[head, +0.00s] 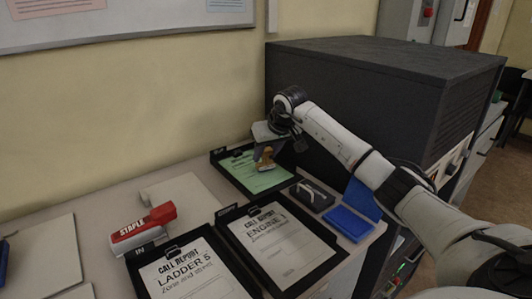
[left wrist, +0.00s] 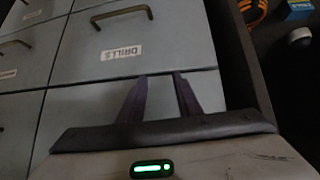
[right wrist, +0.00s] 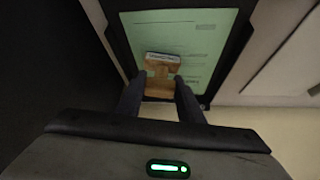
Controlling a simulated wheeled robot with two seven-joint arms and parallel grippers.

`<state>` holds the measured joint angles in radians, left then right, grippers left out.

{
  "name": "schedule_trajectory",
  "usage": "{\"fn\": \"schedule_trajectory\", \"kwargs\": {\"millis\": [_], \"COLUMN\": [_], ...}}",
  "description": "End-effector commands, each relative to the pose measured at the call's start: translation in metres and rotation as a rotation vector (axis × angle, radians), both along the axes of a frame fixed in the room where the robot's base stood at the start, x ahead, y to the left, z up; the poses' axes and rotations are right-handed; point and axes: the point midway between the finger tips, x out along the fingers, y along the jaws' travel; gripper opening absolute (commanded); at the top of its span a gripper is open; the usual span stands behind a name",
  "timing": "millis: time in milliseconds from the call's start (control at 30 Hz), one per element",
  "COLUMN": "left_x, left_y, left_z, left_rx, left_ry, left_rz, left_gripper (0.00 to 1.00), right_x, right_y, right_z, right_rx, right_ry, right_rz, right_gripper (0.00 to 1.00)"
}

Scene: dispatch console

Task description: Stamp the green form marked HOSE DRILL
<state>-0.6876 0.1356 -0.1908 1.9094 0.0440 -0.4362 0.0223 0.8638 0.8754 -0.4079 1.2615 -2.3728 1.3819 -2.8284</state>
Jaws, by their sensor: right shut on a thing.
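The green form (head: 258,181) lies in a black tray at the back of the desk, against the wall. Its heading is too small and partly covered to read. My right gripper (head: 267,148) is shut on a wooden stamp (head: 265,160) over the form's upper part. In the right wrist view the stamp (right wrist: 160,88) sits between the fingers, over the green sheet (right wrist: 205,48); I cannot tell whether it touches the paper. My left gripper (left wrist: 158,78) is open and empty, in front of grey drawers, one labelled DRILLS (left wrist: 121,53). It is outside the head view.
A blue ink pad (head: 349,223) with its lid up and a dark block-like item (head: 312,195) are right of the trays. White forms LADDER 5 (head: 190,278) and ENGINE 1 (head: 285,245) lie in front. A large dark cabinet (head: 370,100) stands behind my right arm.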

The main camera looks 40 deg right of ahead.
Motion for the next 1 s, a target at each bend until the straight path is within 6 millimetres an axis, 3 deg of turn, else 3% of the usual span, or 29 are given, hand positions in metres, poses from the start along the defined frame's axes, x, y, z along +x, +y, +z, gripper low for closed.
{"fn": "schedule_trajectory", "kwargs": {"millis": [1000], "left_x": [0.0001], "left_y": [0.0001], "left_z": [-0.0031], "left_rx": [0.0], "left_ry": [0.0], "left_rz": [0.0], "left_gripper": [0.31], "right_x": [-0.0006], "right_y": [0.0002], "right_z": [-0.0084], "right_rx": [0.0], "right_ry": [0.004], "right_rz": [0.0], "right_gripper": [0.2]}}
